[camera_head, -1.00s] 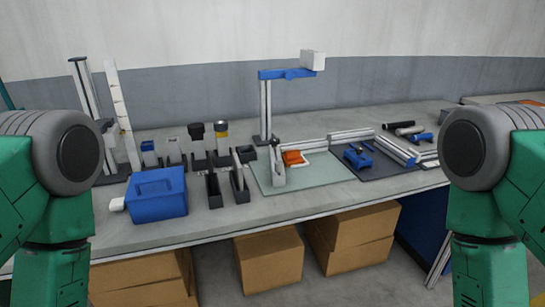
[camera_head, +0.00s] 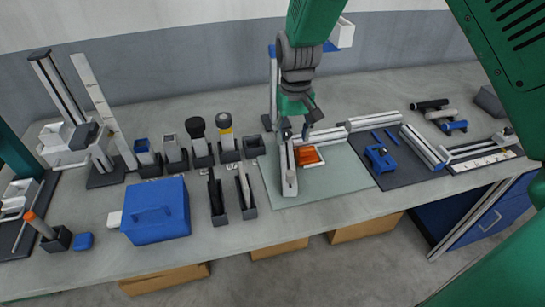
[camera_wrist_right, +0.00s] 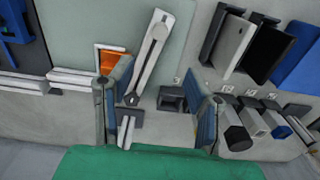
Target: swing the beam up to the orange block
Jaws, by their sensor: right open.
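The beam (camera_head: 287,168) is a pale grey bar with a rounded end, lying on the pale green mat (camera_head: 335,180). The orange block (camera_head: 311,155) sits just to its right, in a white frame, with a gap visible in the right wrist view (camera_wrist_right: 110,62). My right gripper (camera_head: 300,128) points down above the far end of the beam, jaws open. In the right wrist view, the beam (camera_wrist_right: 152,52) runs between the two open fingers (camera_wrist_right: 158,72). I cannot tell whether either finger touches it. My left gripper is out of view.
A blue-topped post (camera_head: 273,85) stands behind my right gripper. Silver rails (camera_head: 375,120) and a dark mat with a blue part (camera_head: 381,157) lie to the right. Dark slots (camera_head: 217,200) and a blue box (camera_head: 156,210) stand to the left. The mat's front is clear.

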